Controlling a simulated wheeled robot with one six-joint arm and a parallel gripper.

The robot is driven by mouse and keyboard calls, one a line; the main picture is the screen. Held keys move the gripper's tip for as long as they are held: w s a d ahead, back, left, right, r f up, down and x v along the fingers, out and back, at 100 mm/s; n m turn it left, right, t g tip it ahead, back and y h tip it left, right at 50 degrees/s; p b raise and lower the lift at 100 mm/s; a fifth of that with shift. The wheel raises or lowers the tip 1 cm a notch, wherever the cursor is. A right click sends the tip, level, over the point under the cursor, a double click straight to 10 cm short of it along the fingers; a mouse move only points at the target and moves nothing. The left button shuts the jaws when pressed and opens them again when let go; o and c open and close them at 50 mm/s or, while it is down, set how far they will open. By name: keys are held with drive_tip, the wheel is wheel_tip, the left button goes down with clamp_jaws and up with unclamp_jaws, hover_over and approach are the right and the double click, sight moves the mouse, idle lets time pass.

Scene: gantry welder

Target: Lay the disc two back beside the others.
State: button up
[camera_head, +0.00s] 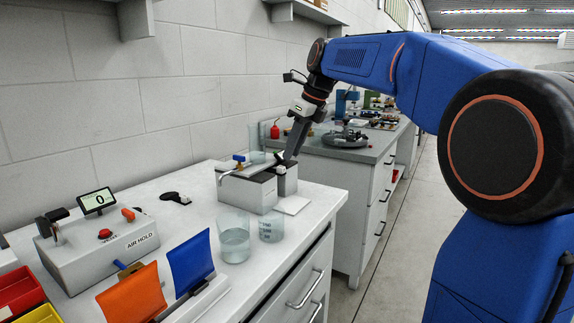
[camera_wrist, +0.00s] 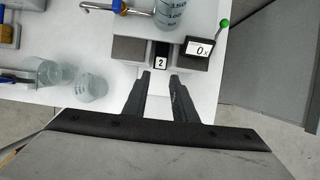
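A small white piece marked 2 (camera_wrist: 161,63) sits in a dark slot at the front of a grey two-block device (camera_wrist: 131,48). I cannot tell from above whether this piece is a disc. In the head view the device (camera_head: 246,190) stands on the white bench, and a small white piece (camera_head: 281,170) shows between its blocks. My gripper (camera_wrist: 160,75) is open, its two fingers apart, with the marked piece just beyond the gap between the tips. In the head view my gripper (camera_head: 290,156) points down over the device. I cannot make out other numbered discs.
Two glass beakers (camera_head: 235,238) (camera_head: 271,228) stand in front of the device. A white pad (camera_head: 293,205) lies next to it. A display (camera_wrist: 200,48) with a green-knobbed lever is at its right. The air-hold box (camera_head: 98,243) and orange and blue flaps (camera_head: 190,262) are at left.

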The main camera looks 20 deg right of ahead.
sight(284, 171)
drive_tip(key=shift+x, duration=2.9)
drive_tip(key=shift+c, duration=0.3)
clamp_jaws()
drive_tip(key=s+d, duration=0.6)
drive_tip(key=s, duration=0.1)
drive_tip(key=shift+s, duration=0.2)
drive_tip(key=shift+d+r, duration=0.1)
drive_tip(key=shift+r, duration=0.1)
wheel_tip(284, 171, up, 6)
idle(0.4)
